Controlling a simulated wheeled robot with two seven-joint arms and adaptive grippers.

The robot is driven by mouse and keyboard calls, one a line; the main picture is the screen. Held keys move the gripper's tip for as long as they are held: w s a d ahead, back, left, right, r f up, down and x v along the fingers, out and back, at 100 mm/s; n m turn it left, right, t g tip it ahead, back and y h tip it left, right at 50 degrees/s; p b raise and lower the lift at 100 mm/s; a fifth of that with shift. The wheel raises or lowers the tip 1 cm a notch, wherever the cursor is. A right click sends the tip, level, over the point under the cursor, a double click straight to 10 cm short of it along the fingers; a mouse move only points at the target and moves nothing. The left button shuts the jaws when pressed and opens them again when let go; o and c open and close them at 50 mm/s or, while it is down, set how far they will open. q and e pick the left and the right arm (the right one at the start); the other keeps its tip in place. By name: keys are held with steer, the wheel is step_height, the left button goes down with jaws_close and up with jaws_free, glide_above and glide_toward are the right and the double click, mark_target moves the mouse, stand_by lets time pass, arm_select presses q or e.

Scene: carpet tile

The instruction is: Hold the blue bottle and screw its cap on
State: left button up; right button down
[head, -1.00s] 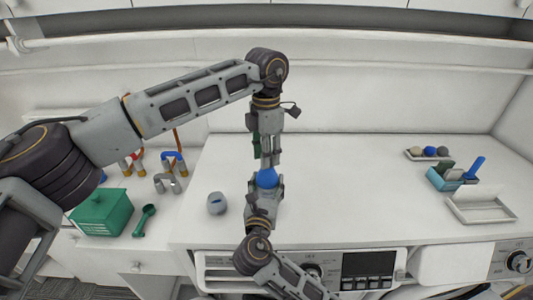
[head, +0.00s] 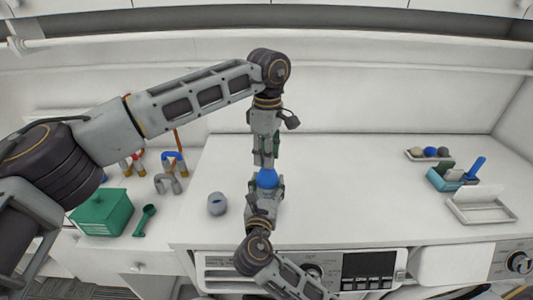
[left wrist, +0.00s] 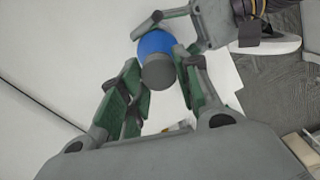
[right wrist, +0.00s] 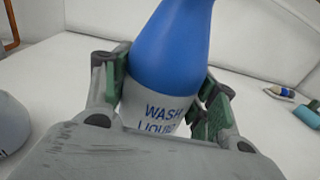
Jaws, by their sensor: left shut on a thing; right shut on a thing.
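The blue bottle (head: 267,179) stands upright over the counter, with a white "WASH LIQUID" label in the right wrist view (right wrist: 170,60). My right gripper (right wrist: 160,100) is shut on it around the label, coming from the front. My left gripper (head: 265,162) points straight down above the bottle's top. In the left wrist view its fingers (left wrist: 160,80) are on either side of the round grey cap (left wrist: 158,73), shut on it. The cap lines up over the blue bottle (left wrist: 155,43); I cannot tell how far it is seated. The fingers hide it in the head view.
A grey cup-like object (head: 216,204) stands left of the bottle. A green box (head: 103,213) and green scoop (head: 145,220) lie further left. A blue caddy (head: 447,181) and white tray (head: 482,208) are at the right. The counter between is clear.

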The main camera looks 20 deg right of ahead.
arm_select(q)
steer(key=m, duration=0.6)
steer(key=shift+w, duration=0.15)
steer(key=m, duration=0.5)
steer(key=shift+m, duration=0.4)
steer(key=m, duration=0.5)
steer(key=shift+d, duration=0.15)
steer(key=m, duration=0.6)
steer(key=shift+f, duration=0.1)
steer(key=o, duration=0.6)
steer(key=shift+o, duration=0.2)
steer(key=shift+d, duration=0.1)
